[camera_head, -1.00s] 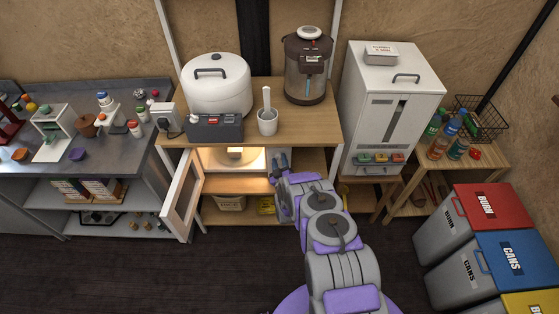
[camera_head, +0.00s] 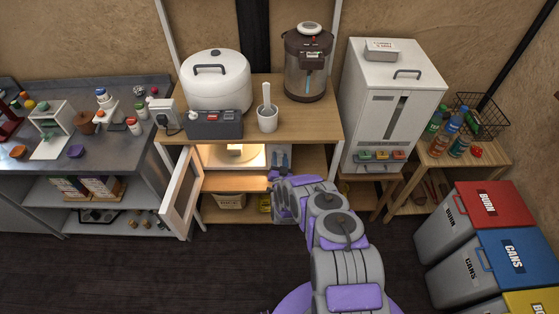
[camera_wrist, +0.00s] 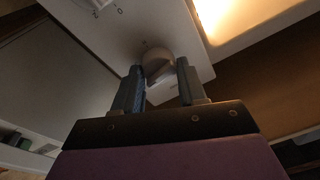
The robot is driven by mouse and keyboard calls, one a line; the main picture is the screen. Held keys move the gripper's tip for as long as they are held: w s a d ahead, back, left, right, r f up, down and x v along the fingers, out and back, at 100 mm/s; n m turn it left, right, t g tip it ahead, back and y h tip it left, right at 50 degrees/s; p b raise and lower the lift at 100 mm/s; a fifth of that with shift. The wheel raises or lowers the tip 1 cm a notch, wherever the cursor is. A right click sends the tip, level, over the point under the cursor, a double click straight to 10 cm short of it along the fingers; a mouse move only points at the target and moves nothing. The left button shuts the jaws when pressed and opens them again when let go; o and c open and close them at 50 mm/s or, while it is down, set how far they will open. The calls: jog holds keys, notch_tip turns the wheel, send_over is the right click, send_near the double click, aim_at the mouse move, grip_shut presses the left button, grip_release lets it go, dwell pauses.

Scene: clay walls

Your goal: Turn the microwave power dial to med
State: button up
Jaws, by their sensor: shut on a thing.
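The microwave (camera_head: 215,155) sits on the shelf under the wooden counter. Its door (camera_head: 182,200) hangs open to the left and its inside is lit. My gripper (camera_head: 279,160) is at the right side of the microwave's front. In the wrist view, my gripper (camera_wrist: 160,85) has its two fingers on either side of a rounded grey dial (camera_wrist: 157,62) on the pale control panel (camera_wrist: 130,25), shut on it. In the head view, the dial is hidden behind the gripper.
A small pale object (camera_head: 235,150) is inside the microwave. The dark floor in front is clear.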

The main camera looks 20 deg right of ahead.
jog(key=m, duration=0.5)
jog(key=shift+f+h, duration=0.3)
jog(key=shift+m+g+h+b, duration=0.3)
jog(key=shift+m+g+b, duration=0.1)
jog(key=shift+m, duration=1.7)
jog(key=o, duration=0.8)
jog(key=shift+c, duration=0.2)
jog(key=shift+o, duration=1.4)
jog(key=shift+r, duration=0.15)
